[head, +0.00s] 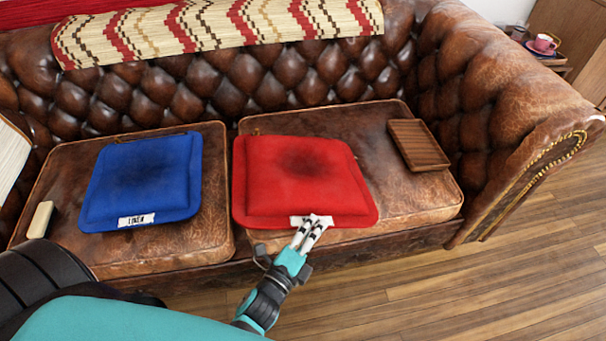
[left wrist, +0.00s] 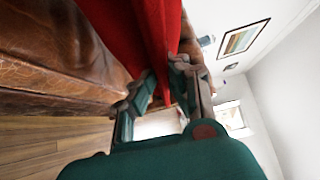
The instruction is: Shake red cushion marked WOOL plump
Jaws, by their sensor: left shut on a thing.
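The red cushion (head: 300,180) lies on the right seat of the brown leather sofa, with a dark patch on its upper middle. A white label (head: 300,220) is at its front edge; its lettering is covered by my fingers. My left gripper (head: 314,226) is shut on the cushion's front edge at the label. In the left wrist view the red cushion (left wrist: 150,40) runs down between the fingers of my left gripper (left wrist: 165,95). The blue cushion (head: 143,180) marked LINEN lies on the left seat, apart from the red one. My right gripper is not in view.
A brown slatted tray (head: 418,146) lies on the sofa right of the red cushion. A cream block (head: 40,220) lies at the left seat's edge. A patterned throw (head: 215,24) covers the backrest. A pink cup (head: 544,43) stands on a side table. The wooden floor (head: 480,280) is clear.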

